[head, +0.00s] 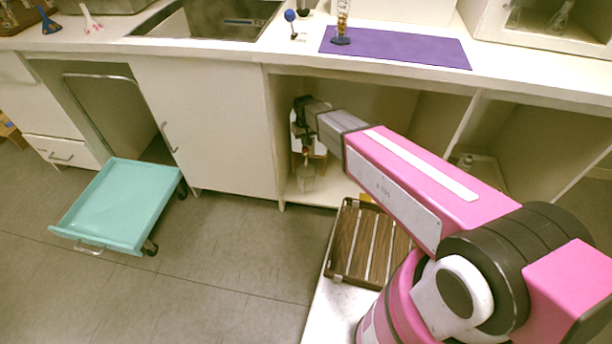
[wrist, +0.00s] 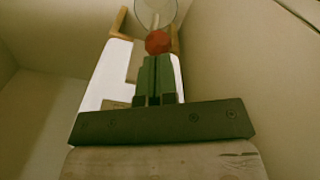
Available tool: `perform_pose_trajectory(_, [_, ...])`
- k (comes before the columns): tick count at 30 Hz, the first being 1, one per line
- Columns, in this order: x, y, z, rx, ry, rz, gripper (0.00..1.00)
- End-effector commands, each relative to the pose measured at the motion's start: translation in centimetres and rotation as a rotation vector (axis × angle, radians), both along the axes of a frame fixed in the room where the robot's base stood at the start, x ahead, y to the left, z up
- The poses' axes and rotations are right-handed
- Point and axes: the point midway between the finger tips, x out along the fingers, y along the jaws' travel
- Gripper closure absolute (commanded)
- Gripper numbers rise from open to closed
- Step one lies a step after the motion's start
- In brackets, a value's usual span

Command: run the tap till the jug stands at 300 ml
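A white container (head: 321,145) stands inside the open cabinet bay under the counter; it also shows in the wrist view (wrist: 119,68). A red tap knob (wrist: 158,42) is at its front. A clear jug (head: 306,180) stands below the tap; its round glass shows at the top of the wrist view (wrist: 168,11), with a pale strip inside. I cannot read the jug's level or tell whether that strip is water. My gripper (wrist: 157,60) has its fingers together, with the tips right at the knob. The knob sits beyond the tips, not visibly between them; contact is unclear.
The cabinet side wall (wrist: 250,75) is close on the right in the wrist view. The counter (head: 290,58) is above my arm. A teal cart (head: 120,205) stands on the floor to the left. A wooden slatted tray (head: 368,245) is near my base.

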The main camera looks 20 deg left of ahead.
Motion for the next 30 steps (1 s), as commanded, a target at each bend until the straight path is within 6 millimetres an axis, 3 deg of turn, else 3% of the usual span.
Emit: perform_pose_trajectory(30, [0.0,0.0,-1.6,0.0,0.0,0.0,1.0])
